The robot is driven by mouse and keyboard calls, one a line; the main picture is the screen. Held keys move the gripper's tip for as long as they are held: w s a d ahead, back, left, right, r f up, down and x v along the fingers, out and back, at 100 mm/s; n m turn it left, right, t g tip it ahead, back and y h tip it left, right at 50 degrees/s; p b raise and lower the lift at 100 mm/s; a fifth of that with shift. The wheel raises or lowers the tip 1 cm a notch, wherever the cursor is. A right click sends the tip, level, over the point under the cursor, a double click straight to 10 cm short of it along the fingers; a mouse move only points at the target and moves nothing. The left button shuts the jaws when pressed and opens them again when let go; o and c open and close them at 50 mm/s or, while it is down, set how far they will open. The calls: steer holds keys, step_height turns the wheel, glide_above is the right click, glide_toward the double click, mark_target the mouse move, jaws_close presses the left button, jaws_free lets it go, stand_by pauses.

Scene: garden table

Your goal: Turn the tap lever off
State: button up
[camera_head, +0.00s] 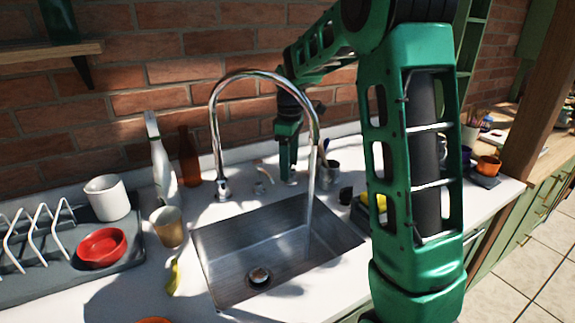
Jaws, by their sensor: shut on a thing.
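The chrome tap (222,187) stands behind the sink's left part, its tall spout arching to the right. A clear stream of water (309,195) runs from the spout end into the steel sink (228,262). My green gripper (288,176) points down behind the sink, seen under the spout arch. It is shut on a small chrome part at the counter, which looks like the tap lever; the fingers hide most of it. A small chrome and pinkish fitting (264,178) stands just left of the gripper.
A white spray bottle (161,165), a brown bottle (189,157) and a tan cup (168,228) stand left of the sink. A white mug (107,198) and red bowl (101,247) sit by a dish rack. The brick wall (160,75) is close behind. My arm covers the right side.

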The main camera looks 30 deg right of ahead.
steer(key=m, duration=0.2)
steer(key=w+m, duration=0.1)
steer(key=m, duration=0.1)
steer(key=shift+a+r, duration=0.1)
steer(key=shift+a, duration=0.05)
steer(key=shift+w+a+m, duration=0.1)
steer(key=shift+w+m, duration=0.05)
steer(key=shift+m, duration=0.95)
steer(key=shift+w+a+m, duration=0.1)
steer(key=shift+w+m, duration=0.05)
steer(key=shift+m, duration=0.95)
steer(key=o, duration=1.1)
steer(key=shift+c, duration=0.2)
steer(key=shift+d, duration=0.1)
step_height(320, 180, up, 11)
steer(key=shift+f, duration=0.2)
